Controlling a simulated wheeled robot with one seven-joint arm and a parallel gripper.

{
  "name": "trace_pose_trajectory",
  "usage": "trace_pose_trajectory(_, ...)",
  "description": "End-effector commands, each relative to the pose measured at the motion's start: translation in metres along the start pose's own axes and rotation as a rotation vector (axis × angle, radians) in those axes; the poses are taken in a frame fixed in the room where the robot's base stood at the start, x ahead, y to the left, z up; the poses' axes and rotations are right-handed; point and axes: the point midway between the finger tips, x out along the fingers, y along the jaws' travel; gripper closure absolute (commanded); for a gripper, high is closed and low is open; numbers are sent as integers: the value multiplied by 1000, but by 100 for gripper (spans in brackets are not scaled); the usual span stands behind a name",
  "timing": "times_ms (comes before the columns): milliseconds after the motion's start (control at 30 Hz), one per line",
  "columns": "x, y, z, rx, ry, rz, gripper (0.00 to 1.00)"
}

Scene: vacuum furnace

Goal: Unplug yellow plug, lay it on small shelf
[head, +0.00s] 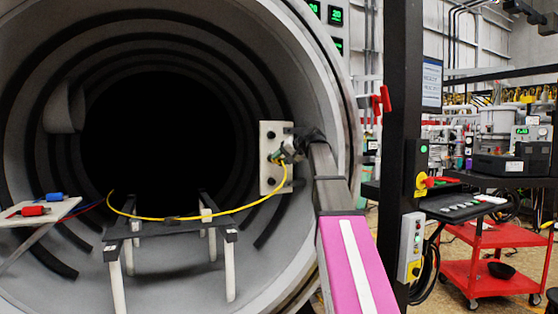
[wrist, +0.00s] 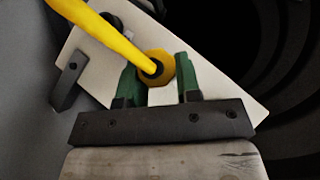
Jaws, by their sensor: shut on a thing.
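The yellow plug (wrist: 160,62) sits between the green fingers of my gripper (wrist: 161,78) in the wrist view. My gripper is shut on it. In the head view my gripper (head: 284,151) is at the pale socket panel (head: 268,180) on the furnace's right inner wall, covering part of it. I cannot tell whether the plug is seated in a socket or clear of it. Its yellow cable (head: 235,209) hangs down from the gripper and sweeps left. The small shelf (head: 62,208) is at the far left, holding a red plug (head: 33,211) and a blue plug (head: 54,197).
A dark rack (head: 168,229) on pale legs stands low in the chamber, with the yellow cable across it. Dark curved bands line the chamber wall. A black post (head: 402,110) stands outside to the right. The chamber between panel and shelf is open above the rack.

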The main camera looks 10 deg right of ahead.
Motion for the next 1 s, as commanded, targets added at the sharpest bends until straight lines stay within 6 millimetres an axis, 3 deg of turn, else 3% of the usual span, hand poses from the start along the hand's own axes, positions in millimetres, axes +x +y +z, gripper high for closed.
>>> trace_pose_trajectory(1000, -19, 0, 19, 0, 0, 0, 92)
